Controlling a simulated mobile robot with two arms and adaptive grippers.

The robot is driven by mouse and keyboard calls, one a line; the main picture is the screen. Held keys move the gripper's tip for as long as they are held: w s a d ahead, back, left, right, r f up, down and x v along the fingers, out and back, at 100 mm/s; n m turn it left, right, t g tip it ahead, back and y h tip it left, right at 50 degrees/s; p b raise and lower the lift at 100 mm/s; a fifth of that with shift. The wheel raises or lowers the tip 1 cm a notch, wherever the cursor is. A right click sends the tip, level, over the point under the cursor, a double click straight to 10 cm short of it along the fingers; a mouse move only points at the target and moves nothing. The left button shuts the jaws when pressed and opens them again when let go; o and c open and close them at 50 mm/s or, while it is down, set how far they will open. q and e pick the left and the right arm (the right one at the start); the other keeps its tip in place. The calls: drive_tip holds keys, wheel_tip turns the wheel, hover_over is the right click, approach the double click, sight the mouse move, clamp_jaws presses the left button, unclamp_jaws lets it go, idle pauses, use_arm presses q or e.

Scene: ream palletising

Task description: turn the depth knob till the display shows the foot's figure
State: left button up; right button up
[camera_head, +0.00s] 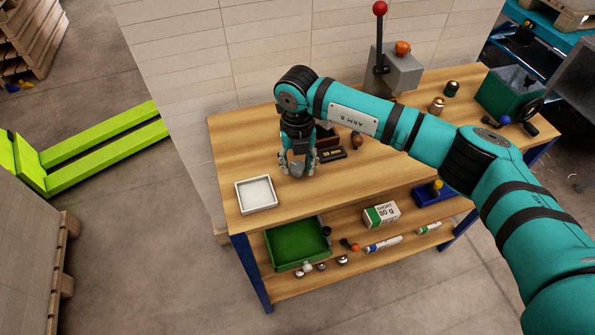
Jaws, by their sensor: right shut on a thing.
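My right gripper (297,164) points down over the left part of the wooden bench top, its fingers closed around a small grey rounded piece (297,170), which looks like the depth knob. The fingers hide much of it. Just right of the gripper a small black display (332,155) shows yellowish characters, too small to read surely. A dark reddish-brown block (327,137) stands behind the display, partly hidden by my arm. I cannot make out a foot with a figure on it. My left gripper is not in view.
A white square tray (256,195) lies left of the gripper on the bench (228,160). The lower shelf holds a green tray (297,243) and a ream (381,215).

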sight(298, 165)
drive_tip(key=n+b, duration=0.2)
drive_tip(key=b, duration=0.1)
drive_tip(key=n+b, duration=0.2)
drive_tip(key=n, duration=0.1)
drive_tip(key=n+b, duration=0.2)
drive_tip(key=b, duration=0.1)
drive_tip(key=shift+f+b, duration=0.25)
drive_tip(key=shift+b, duration=0.1)
drive_tip(key=shift+r+n+b, duration=0.25)
drive_tip(key=shift+n+b, duration=1.2)
drive_tip(key=shift+n, duration=0.35)
drive_tip(key=o, duration=1.2)
drive_tip(key=shift+r, duration=0.15)
wheel_tip(298, 165, up, 12)
drive_tip(key=shift+f, duration=0.1)
